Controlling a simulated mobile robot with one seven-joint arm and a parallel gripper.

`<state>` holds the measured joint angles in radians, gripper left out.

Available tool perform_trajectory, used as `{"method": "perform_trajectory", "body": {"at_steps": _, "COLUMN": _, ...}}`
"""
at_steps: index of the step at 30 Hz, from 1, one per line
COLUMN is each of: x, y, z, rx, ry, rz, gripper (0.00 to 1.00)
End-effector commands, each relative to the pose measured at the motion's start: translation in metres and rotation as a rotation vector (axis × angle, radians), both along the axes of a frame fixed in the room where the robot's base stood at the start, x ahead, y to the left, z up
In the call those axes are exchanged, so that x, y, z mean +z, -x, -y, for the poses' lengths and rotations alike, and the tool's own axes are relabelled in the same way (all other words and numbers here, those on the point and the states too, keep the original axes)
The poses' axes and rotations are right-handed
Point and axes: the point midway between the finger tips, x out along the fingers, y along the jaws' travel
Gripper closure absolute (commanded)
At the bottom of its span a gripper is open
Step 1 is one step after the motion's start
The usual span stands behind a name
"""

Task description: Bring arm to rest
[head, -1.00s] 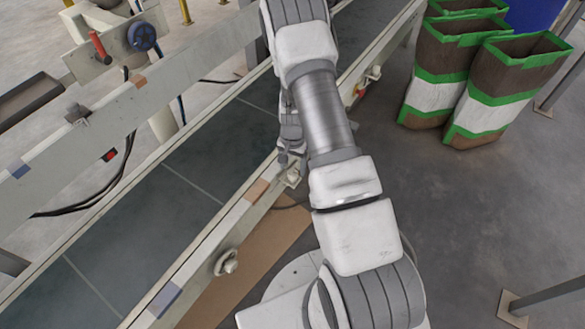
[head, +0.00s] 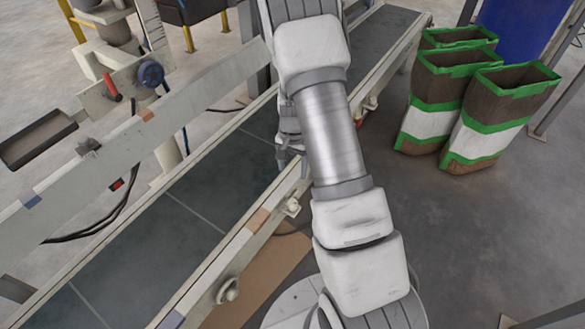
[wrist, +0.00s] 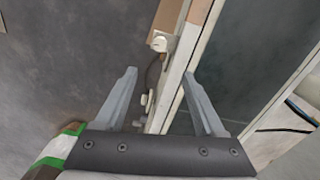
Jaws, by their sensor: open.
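My gripper (wrist: 160,95) is open in the wrist view, with its two fingers spread apart and nothing between them. It points down over the near rail (wrist: 180,80) of the conveyor. In the head view my arm crosses the middle of the picture and hides most of the gripper. Only a part of the gripper (head: 287,158) shows to the left of the arm, by the near rail. I cannot tell how far above the rail it is.
The conveyor belt (head: 140,235) runs diagonally from lower left to upper right. Several brown, white and green bags (head: 490,115) stand on the floor at right, near a blue drum (head: 520,30). A red-handled machine part (head: 112,85) and a dark tray (head: 38,138) are at left. Floor at lower right is clear.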

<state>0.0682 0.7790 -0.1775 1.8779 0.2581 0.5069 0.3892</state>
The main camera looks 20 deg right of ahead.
Motion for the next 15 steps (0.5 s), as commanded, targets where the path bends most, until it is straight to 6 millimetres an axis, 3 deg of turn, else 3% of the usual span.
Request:
{"method": "perform_trajectory", "body": {"at_steps": 11, "x": 0.002, "y": -0.001, "z": -0.001, "rx": 0.002, "ry": -0.001, "rz": 0.004, "gripper": 0.29}}
{"method": "perform_trajectory", "body": {"at_steps": 15, "x": 0.023, "y": -0.002, "z": -0.006, "rx": 0.027, "ry": -0.006, "rz": 0.024, "gripper": 0.29}}
